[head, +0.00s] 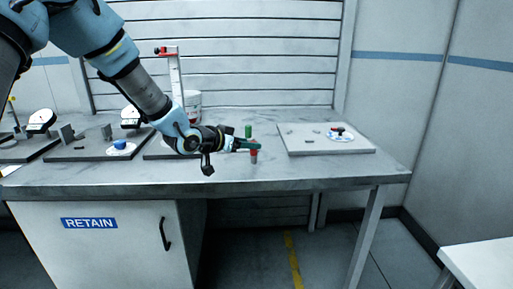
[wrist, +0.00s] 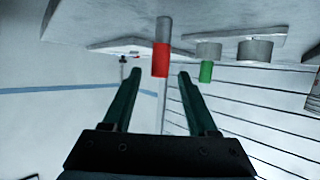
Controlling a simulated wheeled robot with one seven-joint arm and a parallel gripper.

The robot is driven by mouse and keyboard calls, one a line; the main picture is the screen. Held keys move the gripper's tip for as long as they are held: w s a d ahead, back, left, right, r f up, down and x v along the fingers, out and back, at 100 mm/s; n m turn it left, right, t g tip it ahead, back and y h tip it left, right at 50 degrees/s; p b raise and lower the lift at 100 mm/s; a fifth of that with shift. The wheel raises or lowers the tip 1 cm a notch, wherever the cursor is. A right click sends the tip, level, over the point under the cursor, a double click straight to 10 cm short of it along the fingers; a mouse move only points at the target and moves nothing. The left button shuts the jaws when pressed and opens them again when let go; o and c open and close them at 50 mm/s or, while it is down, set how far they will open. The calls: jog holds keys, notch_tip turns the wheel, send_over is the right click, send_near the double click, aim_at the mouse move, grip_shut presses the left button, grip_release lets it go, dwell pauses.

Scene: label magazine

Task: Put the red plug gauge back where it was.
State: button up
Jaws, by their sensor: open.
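The red plug gauge (head: 254,157) stands upright on the bench, its red end up and its grey end down. In the wrist view, where the bench is at the top, the red plug gauge (wrist: 161,62) appears centred just beyond the fingertips. My gripper (head: 249,145) is open and empty, level with the gauge's upper part. Its two green fingers (wrist: 160,75) are spread to either side of the gauge's line, and contact is not visible. A green plug gauge (head: 248,131) is behind; in the wrist view it (wrist: 206,72) shows at one of two grey cylinders.
The second grey cylinder (wrist: 256,50) shows nothing in it. A grey board (head: 300,146) with small parts and a white dish lies to the right. More boards with instruments and a red-tipped white stand (head: 175,75) are to the left. The bench front (head: 320,171) is clear.

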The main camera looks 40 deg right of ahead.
jog(key=v, duration=0.5)
jog(key=shift+a+r, duration=0.15)
jog(key=shift+a, duration=0.15)
